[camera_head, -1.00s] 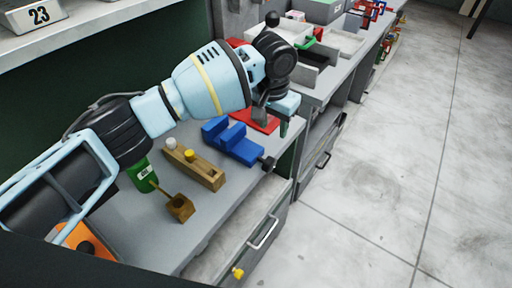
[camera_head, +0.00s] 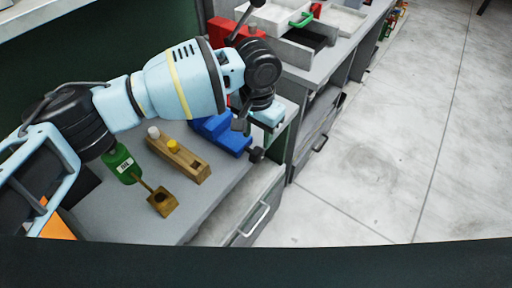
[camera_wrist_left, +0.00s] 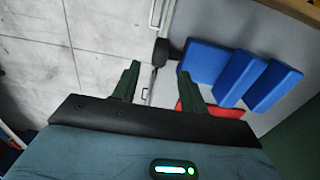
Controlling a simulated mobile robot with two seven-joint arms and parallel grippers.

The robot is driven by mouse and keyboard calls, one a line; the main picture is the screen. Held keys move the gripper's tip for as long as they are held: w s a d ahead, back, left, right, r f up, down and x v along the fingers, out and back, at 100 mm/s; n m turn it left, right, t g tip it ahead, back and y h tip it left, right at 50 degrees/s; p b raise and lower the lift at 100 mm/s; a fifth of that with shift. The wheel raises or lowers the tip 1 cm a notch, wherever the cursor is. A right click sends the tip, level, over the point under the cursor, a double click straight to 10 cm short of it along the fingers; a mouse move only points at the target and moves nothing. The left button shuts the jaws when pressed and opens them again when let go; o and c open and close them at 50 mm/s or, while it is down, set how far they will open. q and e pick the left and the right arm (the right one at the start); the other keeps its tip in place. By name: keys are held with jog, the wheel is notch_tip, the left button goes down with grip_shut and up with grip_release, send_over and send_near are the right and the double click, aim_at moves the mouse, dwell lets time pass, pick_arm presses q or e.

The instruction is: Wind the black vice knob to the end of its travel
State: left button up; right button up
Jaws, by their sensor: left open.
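The blue vice (camera_head: 234,141) sits on the grey bench near its front edge, partly hidden behind my left arm. Its black knob (camera_head: 256,155) sticks out toward the bench edge. My left gripper (camera_head: 268,131) is open, with its dark green fingers close above and just beyond the knob. In the left wrist view, the knob (camera_wrist_left: 163,51) shows between and just beyond the two fingertips (camera_wrist_left: 158,72), and the blue vice (camera_wrist_left: 230,72) lies to the right. Nothing is held, and I cannot tell whether a finger touches the knob. My right gripper is out of view.
A wooden block (camera_head: 178,158) with a white and a yellow knob stands beside the vice. A green bottle (camera_head: 122,163) and a small wooden piece (camera_head: 163,202) are nearer. A drawer handle (camera_head: 255,222) projects below the bench. Open floor lies right.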

aim_at(257, 149)
pick_arm(q)
notch_tip(257, 149, down, 7)
jog(key=shift+r, duration=0.1)
dwell(0.4)
jog(key=shift+w, duration=0.1)
grip_shut()
